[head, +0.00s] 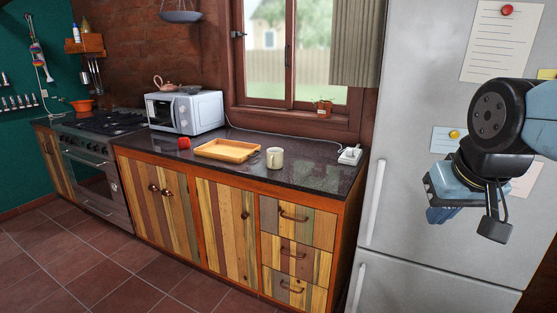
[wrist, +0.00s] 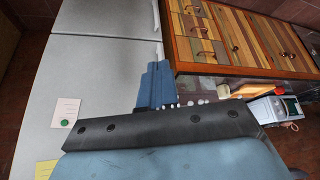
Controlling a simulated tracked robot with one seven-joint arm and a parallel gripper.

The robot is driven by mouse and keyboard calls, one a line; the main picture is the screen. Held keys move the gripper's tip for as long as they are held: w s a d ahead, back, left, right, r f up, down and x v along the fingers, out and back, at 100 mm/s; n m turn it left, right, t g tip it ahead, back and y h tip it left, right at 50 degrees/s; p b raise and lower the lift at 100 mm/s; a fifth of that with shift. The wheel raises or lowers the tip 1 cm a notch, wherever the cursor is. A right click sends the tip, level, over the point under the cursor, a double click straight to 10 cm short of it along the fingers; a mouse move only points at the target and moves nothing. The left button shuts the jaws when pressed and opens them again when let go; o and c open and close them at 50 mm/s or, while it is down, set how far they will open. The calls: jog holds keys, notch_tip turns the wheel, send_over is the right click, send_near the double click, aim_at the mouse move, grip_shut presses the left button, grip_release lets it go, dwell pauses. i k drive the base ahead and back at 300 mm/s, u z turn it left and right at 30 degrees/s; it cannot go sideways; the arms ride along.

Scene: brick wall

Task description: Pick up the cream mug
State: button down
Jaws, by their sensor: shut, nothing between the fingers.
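The cream mug (head: 275,158) stands upright on the dark counter, just right of a wooden tray, in the head view.
The wooden tray (head: 228,151), a red mug (head: 184,143) and a white microwave (head: 185,112) are on the counter. A white power strip (head: 349,155) lies near its right end. The tall fridge (head: 415,130) stands right of the counter. The tiled floor (head: 120,255) in front is clear.

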aim_at(274, 155)
jog(key=k, duration=0.55)
jog(key=u, duration=0.6)
jog(key=i, duration=2.25)
jog(key=z, duration=0.65)
jog(key=k, duration=0.85)
jog(key=z, duration=0.15)
jog(key=i, duration=0.4)
jog(key=u, duration=0.05)
